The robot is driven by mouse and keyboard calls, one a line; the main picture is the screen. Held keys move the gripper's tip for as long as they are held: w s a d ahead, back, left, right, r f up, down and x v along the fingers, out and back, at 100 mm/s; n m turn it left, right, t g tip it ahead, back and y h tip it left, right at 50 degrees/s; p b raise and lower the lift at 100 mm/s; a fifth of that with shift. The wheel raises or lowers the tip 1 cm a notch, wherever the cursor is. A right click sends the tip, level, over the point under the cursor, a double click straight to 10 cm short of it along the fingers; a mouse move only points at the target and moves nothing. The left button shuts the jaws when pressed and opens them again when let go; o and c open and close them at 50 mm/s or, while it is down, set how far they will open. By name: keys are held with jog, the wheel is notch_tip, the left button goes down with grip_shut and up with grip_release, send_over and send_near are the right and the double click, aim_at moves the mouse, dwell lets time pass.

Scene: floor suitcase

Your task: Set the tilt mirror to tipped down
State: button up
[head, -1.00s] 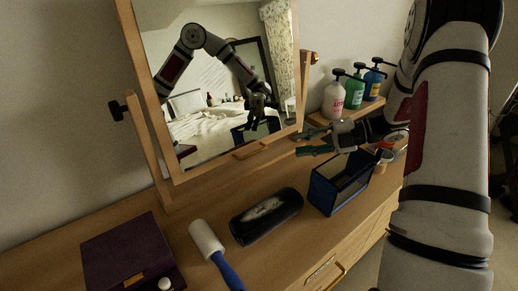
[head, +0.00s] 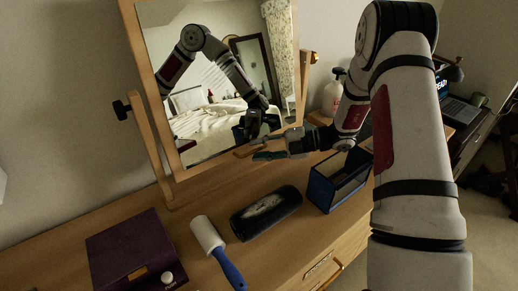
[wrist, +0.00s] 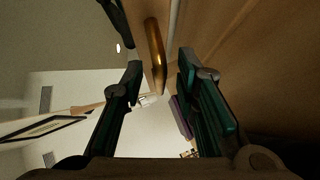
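The tilt mirror (head: 215,80) stands on the dresser in a wooden frame between two posts. A black knob (head: 121,109) shows at its left pivot and a brass knob (head: 313,57) at the right. A small wooden handle (head: 243,151) sits on the lower frame rail. My gripper (head: 261,148) is at the handle's right end, fingers pointing left. In the wrist view my gripper (wrist: 162,72) is open, with the golden-brown handle (wrist: 155,48) ahead between the fingertips. I see no grip on it; contact cannot be told.
A dark blue open box (head: 338,183) stands below my forearm. A black cylinder (head: 266,213), a lint roller (head: 217,250) and a purple box (head: 135,255) lie along the dresser (head: 185,210). A pink-white pump bottle (head: 331,97) stands right of the mirror.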

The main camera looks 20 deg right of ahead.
jog(key=shift+w+a+f, duration=0.1)
jog(key=shift+w+a, duration=0.05)
jog(key=shift+a, duration=0.15)
grip_shut()
